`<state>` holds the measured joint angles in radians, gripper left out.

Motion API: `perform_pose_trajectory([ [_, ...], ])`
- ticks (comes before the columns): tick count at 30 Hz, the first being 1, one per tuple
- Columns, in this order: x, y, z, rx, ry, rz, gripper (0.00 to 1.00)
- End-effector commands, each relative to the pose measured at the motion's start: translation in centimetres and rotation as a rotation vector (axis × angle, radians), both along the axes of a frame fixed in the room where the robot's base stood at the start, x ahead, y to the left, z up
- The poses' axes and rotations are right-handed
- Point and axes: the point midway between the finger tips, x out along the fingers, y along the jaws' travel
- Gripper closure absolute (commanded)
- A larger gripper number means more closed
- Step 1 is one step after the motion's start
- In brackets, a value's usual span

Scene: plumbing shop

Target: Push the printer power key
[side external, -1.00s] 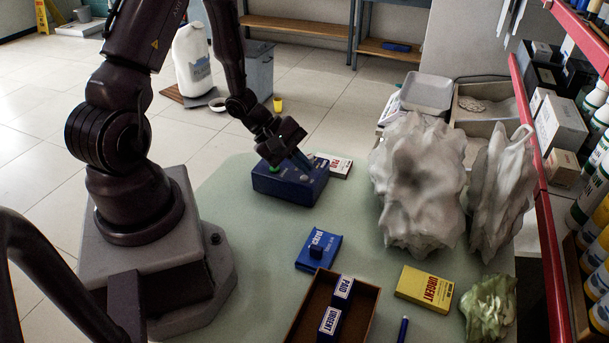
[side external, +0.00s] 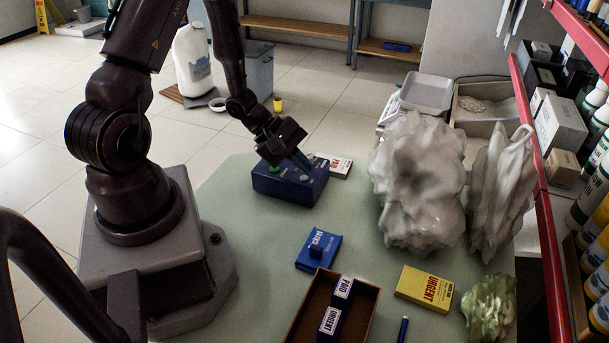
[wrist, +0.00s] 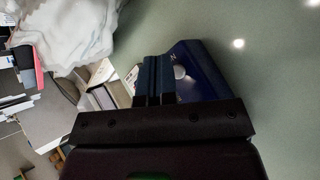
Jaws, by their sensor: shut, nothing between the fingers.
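A dark blue box with buttons on top (side external: 285,187), which I take for the printer, sits at the far edge of the pale green table. A green button (side external: 274,168) shows on its left part. My gripper (side external: 304,165) is shut and empty, pointing down at the right part of the box top. In the wrist view, the shut fingers (wrist: 154,75) reach over the blue box (wrist: 202,77), with a round pale button (wrist: 180,72) right beside them. I cannot tell whether the fingertips touch the box; the spot under them is hidden.
A red and white box (side external: 340,167) lies just behind the blue box. A blue stamp box (side external: 319,250), a brown tray (side external: 366,296) with stamps and a yellow URGENT box (side external: 425,289) lie nearer. Crumpled plastic bags (side external: 418,185) stand on the right.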

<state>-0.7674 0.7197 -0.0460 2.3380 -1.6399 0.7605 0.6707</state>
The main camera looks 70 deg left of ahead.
Motion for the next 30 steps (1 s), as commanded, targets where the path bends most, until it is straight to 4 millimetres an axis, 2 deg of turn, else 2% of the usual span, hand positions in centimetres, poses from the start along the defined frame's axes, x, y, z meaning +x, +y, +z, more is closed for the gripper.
perform_pose_trajectory([
  [8, 0.0, 0.0, -0.9, -0.001, 0.0, 0.001, 1.0],
  [30, 0.0, 0.0, -1.1, 0.0, 0.0, 0.0, 1.0],
])
